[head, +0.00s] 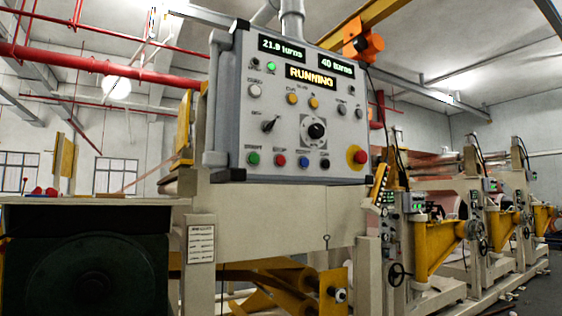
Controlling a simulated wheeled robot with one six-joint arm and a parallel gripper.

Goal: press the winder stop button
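The winder's control panel (285,105) is a grey box in the upper middle of the head view. Its displays read "21.9 turns", "40 turns" and "RUNNING". Along its lower row are a green button (253,158), a red button (281,160), a blue button (303,162) and a black button (325,164). The small label over the red button looks like "STOP", but it is blurred. A larger red mushroom button (358,156) on a yellow plate sits at the lower right corner. My gripper is not in view.
A black selector (270,124) and a dark round knob (316,130) stick out above the button row. A beige machine frame (285,215) stands below the panel. A dark machine (85,265) fills the lower left. Yellow-armed machine stations (440,240) line the right.

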